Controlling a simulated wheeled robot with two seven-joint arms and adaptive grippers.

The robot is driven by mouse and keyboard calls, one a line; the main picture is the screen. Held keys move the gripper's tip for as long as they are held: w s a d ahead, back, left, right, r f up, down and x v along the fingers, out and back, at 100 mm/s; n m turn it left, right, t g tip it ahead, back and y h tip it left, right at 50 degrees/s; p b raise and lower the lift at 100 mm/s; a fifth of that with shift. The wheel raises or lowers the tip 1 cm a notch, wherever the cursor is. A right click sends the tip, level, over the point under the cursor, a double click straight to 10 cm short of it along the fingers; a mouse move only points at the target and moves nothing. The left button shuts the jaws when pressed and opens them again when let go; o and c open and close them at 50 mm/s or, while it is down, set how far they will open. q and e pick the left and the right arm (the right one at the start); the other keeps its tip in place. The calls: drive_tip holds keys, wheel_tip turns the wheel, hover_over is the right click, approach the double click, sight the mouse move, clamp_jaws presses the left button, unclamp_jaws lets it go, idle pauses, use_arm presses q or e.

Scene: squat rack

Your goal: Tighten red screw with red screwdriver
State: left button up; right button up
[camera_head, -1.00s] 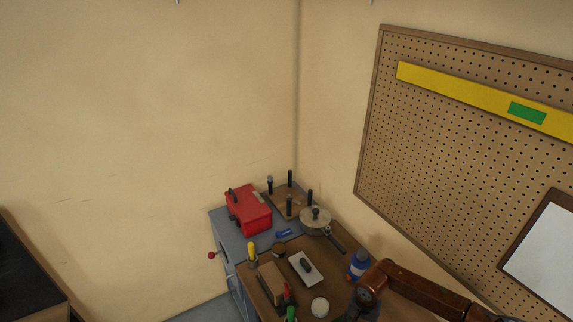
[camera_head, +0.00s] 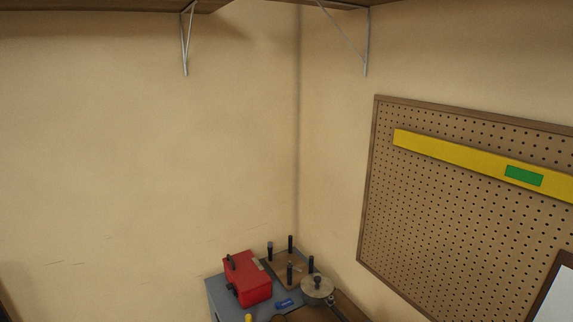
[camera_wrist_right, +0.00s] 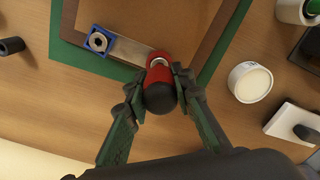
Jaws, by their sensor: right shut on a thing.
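In the right wrist view, my right gripper (camera_wrist_right: 160,82) is shut on a red handle with a black end, which looks like the red screwdriver (camera_wrist_right: 157,60). The handle is seen nearly end-on and stands over a pale metal bar (camera_wrist_right: 130,49). The screwdriver's tip and the red screw are hidden behind the handle and cannot be made out. Neither gripper shows in the head view, and my left gripper is in no view.
On the bar's left end is a blue square with a metal ring (camera_wrist_right: 100,41). A green-edged board (camera_wrist_right: 75,55) lies on the wooden bench. A white round container (camera_wrist_right: 250,82) and a trowel-like block (camera_wrist_right: 296,124) are to the right. The head view shows a red box (camera_head: 247,279).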

clamp_jaws()
drive_tip(key=shift+r, duration=0.6)
idle(0.5)
drive_tip(key=shift+r+p, duration=1.75)
drive_tip(key=shift+r, duration=3.8)
